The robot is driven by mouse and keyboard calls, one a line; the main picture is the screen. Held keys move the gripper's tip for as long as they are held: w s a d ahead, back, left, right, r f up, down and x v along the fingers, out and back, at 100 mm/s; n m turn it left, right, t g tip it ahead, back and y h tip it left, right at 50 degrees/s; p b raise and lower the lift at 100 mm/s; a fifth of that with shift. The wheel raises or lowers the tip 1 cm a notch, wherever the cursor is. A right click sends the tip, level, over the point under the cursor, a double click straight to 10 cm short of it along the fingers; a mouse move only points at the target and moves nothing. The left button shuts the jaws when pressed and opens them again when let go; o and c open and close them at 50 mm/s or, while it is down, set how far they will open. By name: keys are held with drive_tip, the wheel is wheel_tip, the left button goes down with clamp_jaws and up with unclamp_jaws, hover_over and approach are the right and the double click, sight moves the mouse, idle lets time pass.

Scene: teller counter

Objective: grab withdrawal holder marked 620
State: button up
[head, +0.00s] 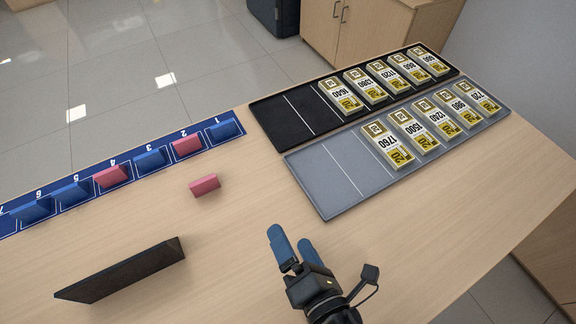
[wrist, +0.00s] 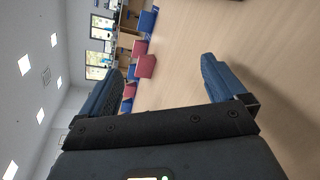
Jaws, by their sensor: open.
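Banknote holders with white and yellow faces stand in two rows at the upper right of the head view. The black tray's far-right holder (head: 427,62) has a small label that looks like 600 or 620; I cannot tell which. The black tray (head: 280,119) also bears holders reading about 1640, 1380, 1120 and 860. The grey tray (head: 326,182) bears holders such as the 1760 one (head: 388,147) and the 720 one (head: 477,97). My gripper (head: 291,240) is open and empty above the counter, in front of the grey tray and well apart from every holder.
A blue numbered strip (head: 130,163) with blue and red blocks lies at the left. A loose red block (head: 204,186) and a dark upright plate (head: 120,270) stand on the counter (head: 235,225). The wrist view shows bare counter and red and blue blocks (wrist: 146,66) between the fingers.

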drive_tip(key=w+a+n, duration=0.1)
drive_tip(key=a+n, duration=0.1)
drive_tip(key=w+a+r+n, duration=0.1)
drive_tip(key=w+a+n, duration=0.1)
drive_tip(key=a, duration=0.1)
drive_tip(key=w+a+n+y, duration=0.1)
drive_tip(key=w+a+n, duration=0.1)
drive_tip(key=shift+w+a+r+t, duration=0.15)
drive_tip(key=shift+w+a+t, duration=0.15)
drive_tip(key=shift+a, duration=0.1)
drive_tip(key=w+a+r+n+t+y, duration=0.1)
drive_tip(key=w+a+r+n, duration=0.3)
drive_tip(key=a+n, duration=0.35)
drive_tip(key=b, duration=0.5)
approach(203, 183)
drive_tip(key=shift+m, duration=0.25)
drive_tip(key=x, duration=0.4)
drive_tip(key=shift+x, duration=3.45)
drive_tip(key=shift+c, duration=0.2)
drive_tip(key=c, duration=1)
